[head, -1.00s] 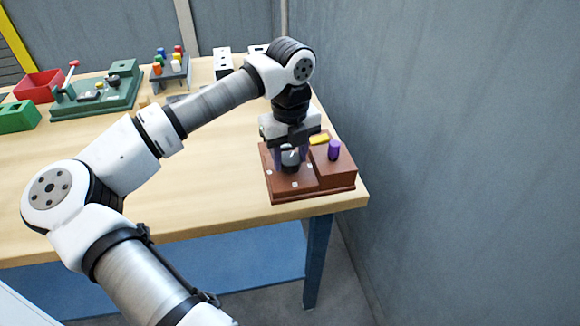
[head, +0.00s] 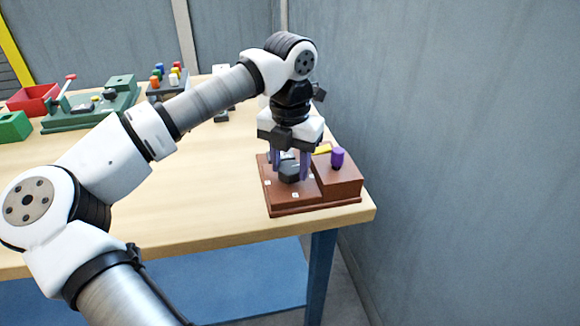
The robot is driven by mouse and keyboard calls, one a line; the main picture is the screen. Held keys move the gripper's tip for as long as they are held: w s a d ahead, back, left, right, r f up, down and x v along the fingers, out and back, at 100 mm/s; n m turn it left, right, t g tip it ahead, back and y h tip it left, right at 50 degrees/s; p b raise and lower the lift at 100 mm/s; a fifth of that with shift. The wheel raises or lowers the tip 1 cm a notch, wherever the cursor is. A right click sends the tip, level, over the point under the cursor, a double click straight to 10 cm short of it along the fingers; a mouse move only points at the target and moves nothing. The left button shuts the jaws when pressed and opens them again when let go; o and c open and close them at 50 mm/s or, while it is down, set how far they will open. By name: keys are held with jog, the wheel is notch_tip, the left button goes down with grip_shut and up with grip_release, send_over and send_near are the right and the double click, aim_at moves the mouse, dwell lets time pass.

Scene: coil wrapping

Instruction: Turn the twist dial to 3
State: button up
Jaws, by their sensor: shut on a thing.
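The twist dial (head: 289,175) is a dark grey knob on the low left part of a reddish-brown wooden box (head: 281,200) at the table's right end. Small pale marks surround it on the box top; their numbers are too small to read, and I cannot tell which one the dial points at. My gripper (head: 291,171) points straight down over the box. Its purple fingers stand on either side of the dial and are shut on it. The fingers and gripper body hide part of the dial and the marks behind it.
A purple peg (head: 337,158) and a yellow piece (head: 323,149) are on the box's raised right part, close to my gripper. A green fixture (head: 95,115), red bin (head: 35,98) and a rack of coloured pegs (head: 166,84) stand far left. A grey wall is at right.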

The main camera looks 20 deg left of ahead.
aim_at(290, 167)
jog(key=shift+m, duration=0.6)
jog(key=o, duration=1)
jog(key=shift+r, duration=0.1)
notch_tip(290, 167, up, 14)
jog(key=shift+b, duration=0.35)
jog(key=shift+f, duration=0.2)
